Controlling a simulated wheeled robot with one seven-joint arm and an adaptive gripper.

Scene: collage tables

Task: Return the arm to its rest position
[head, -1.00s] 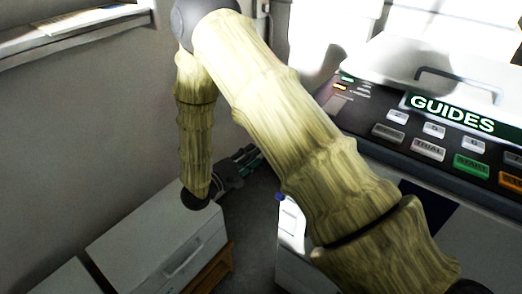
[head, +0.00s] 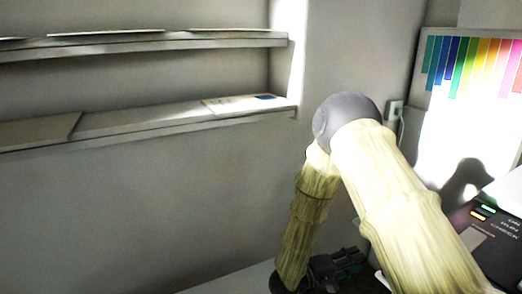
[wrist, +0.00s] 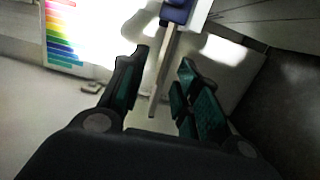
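My arm, with a pale, bamboo-like surface, bends at a grey round joint in the right half of the head view. My gripper (head: 345,266) hangs low there, dark, beside the lower arm end, and is partly cut off by the bottom edge. In the wrist view my gripper (wrist: 163,75) shows its two dark green-black fingers spread apart. Nothing is held between them. A pale strip with a blue end (wrist: 165,60) shows beyond the gap, apart from the fingers as far as I can tell.
A dark control panel (head: 485,225) stands at the right edge, close to my arm. Wall shelves (head: 150,128) with flat sheets run along the left. A colour-bar chart (head: 470,65) hangs at the upper right. The wall below the shelves is bare.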

